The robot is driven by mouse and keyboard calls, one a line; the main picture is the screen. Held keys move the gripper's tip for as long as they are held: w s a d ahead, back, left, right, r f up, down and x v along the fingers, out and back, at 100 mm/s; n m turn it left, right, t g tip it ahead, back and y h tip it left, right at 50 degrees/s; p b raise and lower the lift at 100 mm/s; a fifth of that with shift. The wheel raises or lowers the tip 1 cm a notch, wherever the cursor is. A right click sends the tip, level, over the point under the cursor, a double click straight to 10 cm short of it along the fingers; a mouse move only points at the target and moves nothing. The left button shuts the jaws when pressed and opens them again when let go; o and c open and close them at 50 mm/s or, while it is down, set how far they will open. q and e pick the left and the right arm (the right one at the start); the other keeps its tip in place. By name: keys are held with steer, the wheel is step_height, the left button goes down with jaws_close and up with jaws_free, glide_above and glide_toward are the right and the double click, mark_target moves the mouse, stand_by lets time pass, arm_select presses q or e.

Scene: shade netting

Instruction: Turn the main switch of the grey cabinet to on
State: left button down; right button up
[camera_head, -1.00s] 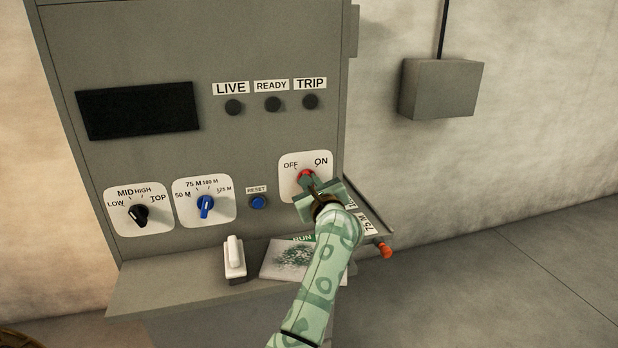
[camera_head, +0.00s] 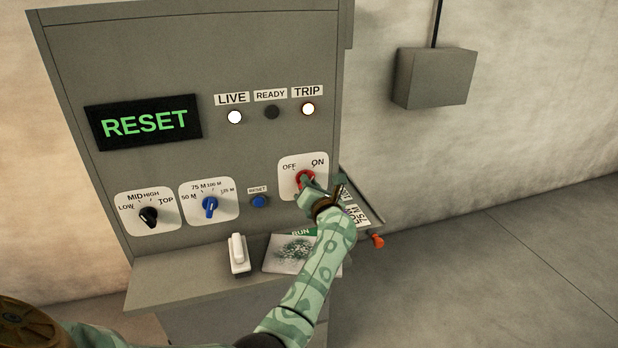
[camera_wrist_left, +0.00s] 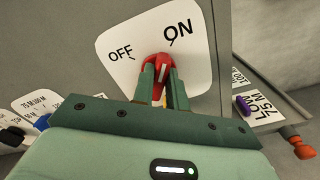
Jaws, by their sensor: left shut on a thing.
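The grey cabinet (camera_head: 230,60) stands in front of me in the head view. Its main switch is a red knob (camera_head: 303,178) on a white plate marked OFF and ON, at the right of the panel. My left gripper (camera_head: 308,186) is shut on this knob. In the left wrist view the two fingers (camera_wrist_left: 160,92) hold the sides of the red knob (camera_wrist_left: 157,69), and its pale line points up toward the ON mark. The display (camera_head: 145,122) reads RESET in green. The LIVE lamp (camera_head: 235,117) and TRIP lamp (camera_head: 308,108) are lit; the READY lamp (camera_head: 271,112) is dark.
Left of the switch are a black selector (camera_head: 148,215), a blue selector (camera_head: 210,205) and a blue reset button (camera_head: 259,201). A white rocker-like object (camera_head: 238,254) and a RUN card (camera_head: 285,254) lie on the shelf (camera_head: 180,283). An orange-tipped part (camera_head: 377,241) sticks out at the right.

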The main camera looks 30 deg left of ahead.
arm_select(q)
steer(key=shift+m+p, duration=0.65)
steer(key=shift+m, duration=0.45)
steer(key=shift+f, duration=0.1)
steer(key=c, duration=1.4)
jaws_free()
